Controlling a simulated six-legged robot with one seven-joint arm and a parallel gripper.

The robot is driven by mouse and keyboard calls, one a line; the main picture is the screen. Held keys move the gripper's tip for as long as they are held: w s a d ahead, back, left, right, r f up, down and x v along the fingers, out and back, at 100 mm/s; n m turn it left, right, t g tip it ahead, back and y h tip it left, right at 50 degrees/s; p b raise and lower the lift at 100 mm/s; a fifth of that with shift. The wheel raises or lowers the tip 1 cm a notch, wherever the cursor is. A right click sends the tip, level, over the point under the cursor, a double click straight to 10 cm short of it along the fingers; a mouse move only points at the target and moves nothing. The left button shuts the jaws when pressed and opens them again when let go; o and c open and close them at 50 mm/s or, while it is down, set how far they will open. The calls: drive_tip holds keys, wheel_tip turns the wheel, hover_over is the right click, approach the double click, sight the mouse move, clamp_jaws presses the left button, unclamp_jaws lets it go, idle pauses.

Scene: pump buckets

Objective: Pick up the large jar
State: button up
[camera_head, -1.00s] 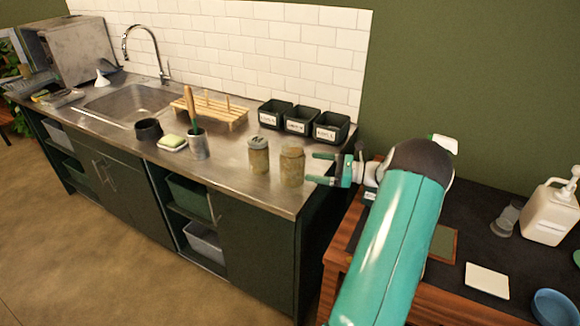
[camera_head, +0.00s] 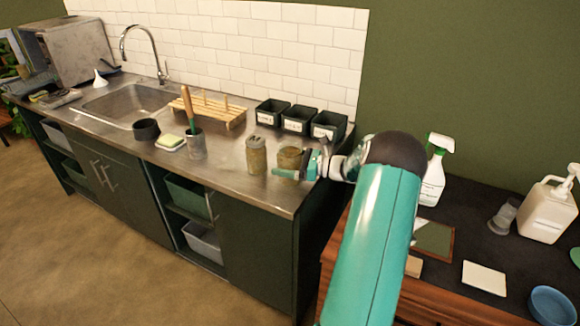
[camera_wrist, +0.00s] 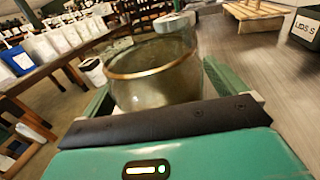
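The large jar (camera_head: 289,157), a squat brownish glass jar, stands upright on the steel counter near its right end. My gripper (camera_head: 291,166) reaches in from the right around it. One green finger passes in front of the jar; the other is mostly hidden behind it. In the wrist view, the jar (camera_wrist: 155,85) sits between the two fingers, with its rim facing up. The fingers are apart, one on each side and close to the glass; I cannot tell whether they touch it. A slimmer jar (camera_head: 256,158) with a grey top stands just left.
Black labelled bins (camera_head: 298,119) and a wooden rack (camera_head: 207,111) stand behind. A dark table at right holds a spray bottle (camera_head: 433,180) and a pump bottle (camera_head: 546,212).

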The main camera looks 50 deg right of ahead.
drive_tip(key=c, duration=1.1)
drive_tip(key=shift+r, duration=0.15)
drive_tip(key=shift+c, duration=0.2)
drive_tip(key=shift+r, duration=0.2)
drive_tip(key=shift+s+a+r, duration=2.2)
drive_tip(key=shift+s+r, duration=0.55)
drive_tip(key=shift+r, duration=1.35)
drive_tip(key=shift+s+a+r, duration=2.2)
drive_tip(key=shift+s+r, duration=0.5)
drive_tip(key=shift+r, duration=1.35)
drive_tip(key=s+a+r, duration=0.2)
drive_tip(key=a, duration=0.7)
drive_tip(key=s+a+r, duration=0.3)
drive_tip(key=a, duration=0.5)
drive_tip(key=shift+a, duration=0.35)
drive_tip(key=shift+s, duration=0.1)
